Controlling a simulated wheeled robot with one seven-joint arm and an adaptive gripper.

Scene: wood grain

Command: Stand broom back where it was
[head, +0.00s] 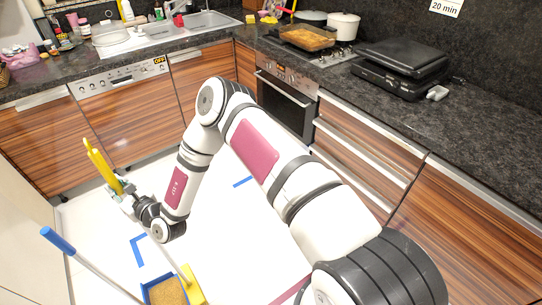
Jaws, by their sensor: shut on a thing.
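The broom has a yellow grip (103,167) at its top, a pale stick, and a yellow head (194,286) low in the head view. It leans, with its top toward the upper left. My gripper (119,191) is shut on the broom at the lower part of the yellow grip. The fingers are small in the picture, and my wrist hides part of the stick. The broom's head is beside a blue dustpan (147,288) with brown matter in it. I cannot tell whether the head touches the floor or the dustpan.
A long-handled tool with a blue grip (58,240) slants toward the dustpan. Blue corner marks (137,250) lie on the white floor (225,225), with another blue mark (243,181) farther back. Wood-grain cabinets (205,85) and an oven (287,107) border the floor.

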